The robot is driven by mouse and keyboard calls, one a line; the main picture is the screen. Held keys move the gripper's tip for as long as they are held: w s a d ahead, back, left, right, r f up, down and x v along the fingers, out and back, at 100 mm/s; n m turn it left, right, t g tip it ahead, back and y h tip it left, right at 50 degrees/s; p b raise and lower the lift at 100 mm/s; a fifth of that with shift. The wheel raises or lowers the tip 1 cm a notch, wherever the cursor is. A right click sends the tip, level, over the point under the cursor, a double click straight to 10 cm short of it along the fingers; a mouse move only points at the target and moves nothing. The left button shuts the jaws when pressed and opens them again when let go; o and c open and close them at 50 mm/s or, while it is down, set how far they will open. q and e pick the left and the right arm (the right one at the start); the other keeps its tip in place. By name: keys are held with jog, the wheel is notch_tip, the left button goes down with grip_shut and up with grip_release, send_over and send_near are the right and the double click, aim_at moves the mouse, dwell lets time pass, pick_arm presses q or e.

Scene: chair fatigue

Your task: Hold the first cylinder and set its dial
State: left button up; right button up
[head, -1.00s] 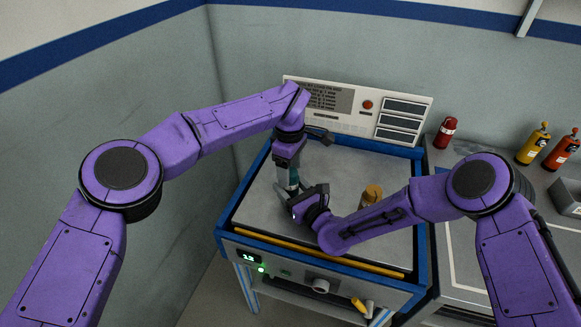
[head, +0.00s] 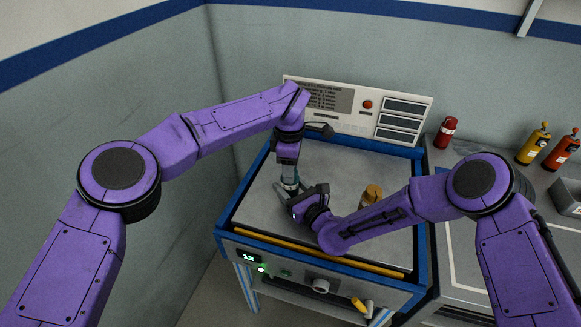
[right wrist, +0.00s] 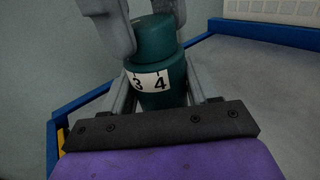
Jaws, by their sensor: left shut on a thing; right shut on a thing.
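A teal cylinder (right wrist: 158,65) stands roughly upright in the right wrist view, with a white dial band (right wrist: 150,81) showing 3 and 4. It shows only as a small teal patch (head: 290,181) in the head view. My right gripper (right wrist: 160,96) is shut on its lower body, a finger on each side. My left gripper (head: 289,186) comes down from above and is shut on the upper part, its grey fingers (right wrist: 106,24) at the top of the right wrist view. Whether the cylinder's base touches the bench is hidden.
The blue-framed bench (head: 340,160) has a grey top with free room at the back. A brown cylinder (head: 371,195) stands close to my right forearm. A panel (head: 330,100) stands behind. Red (head: 446,132), yellow (head: 533,144) and orange (head: 562,151) cylinders are at the right.

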pick_arm(q)
jog(key=n, duration=1.2)
jog(key=shift+n, duration=0.4)
dwell(0.3)
jog(key=o, duration=1.1)
jog(key=shift+c, duration=0.2)
notch_tip(320, 180, up, 12)
jog(key=shift+s, duration=0.25)
pick_arm(e)
jog(key=o, duration=1.4)
